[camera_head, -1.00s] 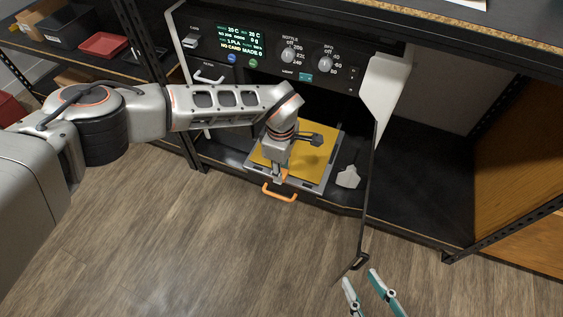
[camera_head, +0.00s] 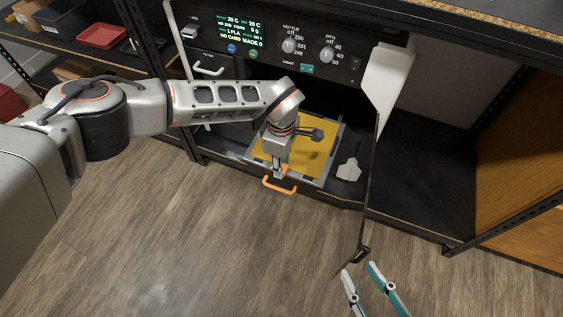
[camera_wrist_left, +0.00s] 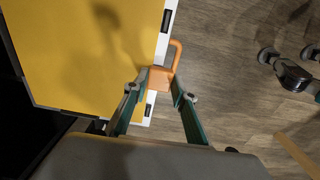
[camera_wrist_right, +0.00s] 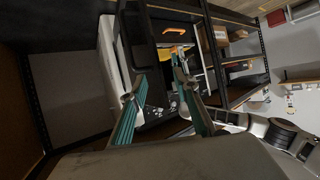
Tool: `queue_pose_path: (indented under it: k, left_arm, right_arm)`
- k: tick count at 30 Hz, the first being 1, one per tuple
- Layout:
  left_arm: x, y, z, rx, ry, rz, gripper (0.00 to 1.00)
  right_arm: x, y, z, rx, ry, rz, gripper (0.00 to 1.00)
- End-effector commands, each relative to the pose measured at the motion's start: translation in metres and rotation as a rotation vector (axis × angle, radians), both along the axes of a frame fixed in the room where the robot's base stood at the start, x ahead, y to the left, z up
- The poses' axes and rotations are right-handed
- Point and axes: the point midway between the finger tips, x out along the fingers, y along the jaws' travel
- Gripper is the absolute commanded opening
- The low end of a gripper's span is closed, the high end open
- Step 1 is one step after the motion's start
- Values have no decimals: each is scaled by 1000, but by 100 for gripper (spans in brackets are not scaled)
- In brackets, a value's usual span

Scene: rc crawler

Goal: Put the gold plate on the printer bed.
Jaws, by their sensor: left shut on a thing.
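The gold plate (camera_head: 318,148) lies flat inside the printer's open chamber, over a pale-framed bed (camera_head: 327,180) whose edges show around it. The plate also fills the upper left of the left wrist view (camera_wrist_left: 80,45). An orange loop handle (camera_head: 279,186) sticks out at the front edge. My left gripper (camera_head: 278,175) reaches down over this edge and is shut on the orange handle's block (camera_wrist_left: 161,78). Whether the handle belongs to the plate or to the bed I cannot tell. My right gripper (camera_head: 358,268) is open and empty, low in front of the printer.
The printer's control panel (camera_head: 285,42) is above the chamber. A pale scraper (camera_head: 349,170) lies right of the bed. The open door (camera_head: 388,85) stands to the right, near my right gripper. A red tray (camera_head: 102,36) is on the left shelf. The floor in front is clear.

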Motion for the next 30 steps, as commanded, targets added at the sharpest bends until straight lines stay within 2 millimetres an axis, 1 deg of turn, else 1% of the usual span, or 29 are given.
queue_pose_path:
  k: [4,5,6,7,16,20,23,30]
  left_arm:
    - [0,0,-3,0,-1,0,0]
    - [0,0,-2,0,-1,0,31]
    - [1,0,-2,-1,-2,0,41]
    - [1,0,-2,-1,-2,0,45]
    - [0,0,-3,0,0,0,45]
    - [1,0,4,0,-1,0,45]
    - [2,0,17,-1,-4,-1,45]
    - [1,0,66,-1,-5,-1,45]
  right_arm:
    - [-1,-1,-2,-1,3,-1,31]
    - [0,-1,-2,-1,3,-1,31]
    - [0,-1,-2,-2,3,-2,31]
    - [0,-1,-2,-2,3,-2,31]
    - [0,-1,-2,-1,3,-2,31]
    - [-1,0,-2,0,3,-2,31]
    - [-1,0,-2,-1,3,-1,31]
    - [-1,-1,-1,-1,3,-1,31]
